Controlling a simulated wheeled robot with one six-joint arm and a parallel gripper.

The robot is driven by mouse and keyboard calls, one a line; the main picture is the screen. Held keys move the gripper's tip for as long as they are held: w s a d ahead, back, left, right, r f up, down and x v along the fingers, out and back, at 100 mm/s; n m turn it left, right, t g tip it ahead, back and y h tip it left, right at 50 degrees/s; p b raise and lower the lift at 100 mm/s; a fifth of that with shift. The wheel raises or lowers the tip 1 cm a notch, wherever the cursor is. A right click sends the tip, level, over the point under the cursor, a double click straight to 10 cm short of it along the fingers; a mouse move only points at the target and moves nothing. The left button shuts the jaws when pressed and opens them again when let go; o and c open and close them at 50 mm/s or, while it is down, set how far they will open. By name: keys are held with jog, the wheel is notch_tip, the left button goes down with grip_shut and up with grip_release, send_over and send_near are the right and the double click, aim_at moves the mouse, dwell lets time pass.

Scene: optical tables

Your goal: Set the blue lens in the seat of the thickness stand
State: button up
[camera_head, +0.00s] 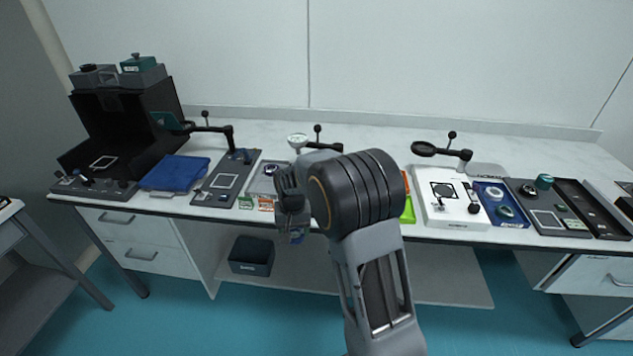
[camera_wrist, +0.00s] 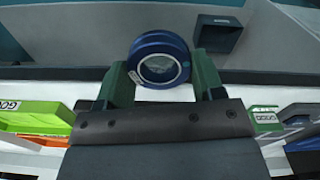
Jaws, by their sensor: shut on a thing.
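The blue lens (camera_wrist: 160,62), a round blue ring with clear glass, is between the green fingers of my gripper (camera_wrist: 162,82) in the wrist view. My gripper is shut on it. In the head view my gripper (camera_head: 292,230) hangs in front of the table's front edge, left of my arm, and a small blue part of the lens (camera_head: 297,236) shows there. A stand with a round white dial-like head (camera_head: 298,140) is behind my gripper; it may be the thickness stand, but I cannot tell. My arm hides part of its base, and I cannot make out its seat.
A dark bin (camera_head: 252,256) sits on the shelf below.

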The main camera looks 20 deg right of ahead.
notch_tip(320, 180, up, 3)
jog(key=shift+f+p, duration=0.2)
jog(key=shift+p, duration=0.6)
jog(key=s+d+r+m, duration=0.5)
jog(key=d+r+m, duration=0.1)
jog(key=d+m, duration=0.3)
jog(key=s+d+r+m, duration=0.5)
jog(key=d+r+m, duration=0.1)
jog(key=d+m, duration=0.3)
jog(key=shift+d+r, duration=0.4)
jog(key=shift+d, duration=0.1)
